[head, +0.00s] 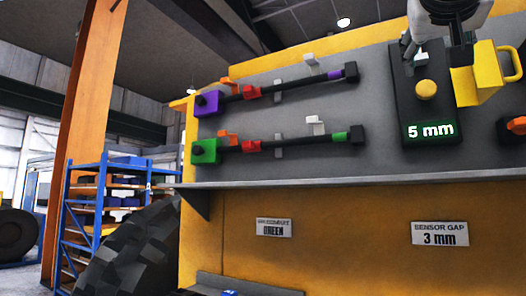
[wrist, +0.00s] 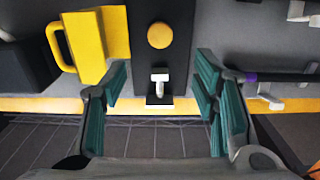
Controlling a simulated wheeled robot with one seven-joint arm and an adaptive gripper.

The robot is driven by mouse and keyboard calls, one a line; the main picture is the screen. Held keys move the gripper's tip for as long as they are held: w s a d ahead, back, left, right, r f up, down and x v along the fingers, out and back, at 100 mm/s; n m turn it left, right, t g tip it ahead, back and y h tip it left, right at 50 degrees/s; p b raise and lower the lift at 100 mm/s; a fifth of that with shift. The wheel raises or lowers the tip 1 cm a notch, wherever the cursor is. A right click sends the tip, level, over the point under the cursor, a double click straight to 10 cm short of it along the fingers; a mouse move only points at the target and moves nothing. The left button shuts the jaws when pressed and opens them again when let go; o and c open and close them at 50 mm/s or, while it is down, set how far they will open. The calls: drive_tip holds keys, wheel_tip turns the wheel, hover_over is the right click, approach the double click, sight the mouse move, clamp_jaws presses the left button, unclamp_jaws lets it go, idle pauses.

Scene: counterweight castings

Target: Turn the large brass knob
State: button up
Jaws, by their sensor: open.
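A round yellow, brass-like knob (head: 427,90) sits on the front of a dark upright box (head: 403,118) on the grey panel. The box has a lit display (head: 430,130) reading 5 mm. The knob also shows in the wrist view (wrist: 160,35), at upper centre. My gripper (wrist: 162,92) is open, its teal-padded fingers well apart with nothing held. The knob lies beyond the fingertips in that view, apparently not touched. A small white T-shaped part (wrist: 160,76) shows on the dark box between the fingers. In the head view my arm's end is cut off by the top edge.
A yellow block with a handle (head: 487,75) is right beside the box. Purple-ended (head: 207,103) and green-ended (head: 205,151) bars are left on the panel. A grey ledge (head: 330,182) runs below. Plates read GREEN (head: 274,228) and SENSOR GAP 3 mm (head: 440,233).

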sight(426, 86)
drive_tip(key=p+x, duration=0.2)
drive_tip(key=x, duration=1)
drive_tip(key=shift+w+d, duration=0.1)
drive_tip(key=c, duration=1.2)
